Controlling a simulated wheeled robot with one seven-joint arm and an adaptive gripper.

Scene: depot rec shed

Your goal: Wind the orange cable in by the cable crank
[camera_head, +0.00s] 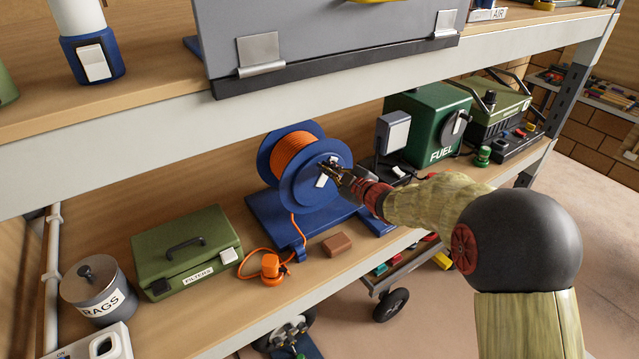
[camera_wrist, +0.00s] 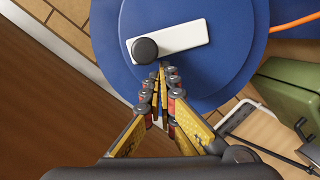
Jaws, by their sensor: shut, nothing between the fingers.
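The cable reel (camera_head: 313,197) has blue flanges on a blue base (camera_head: 263,217), with orange cable (camera_head: 294,155) wound on its drum. A length of orange cable hangs from the drum to an orange plug (camera_head: 271,266) on the shelf. The cable crank (camera_wrist: 184,36) is a white bar with a black knob (camera_wrist: 145,50) on the reel's face; in the head view the white bar (camera_head: 322,181) is partly hidden by my gripper. My gripper (camera_head: 333,168) is shut and empty at the reel's face. In the wrist view its fingertips (camera_wrist: 161,76) lie just below the knob; I cannot tell whether they touch it.
A green FILTERS case (camera_head: 187,250) and a RAGS tin (camera_head: 92,288) stand left of the reel. A small brown block (camera_head: 337,245) lies before it. A green FUEL can (camera_head: 430,120) stands right. The upper shelf's edge (camera_head: 300,110) runs above the reel.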

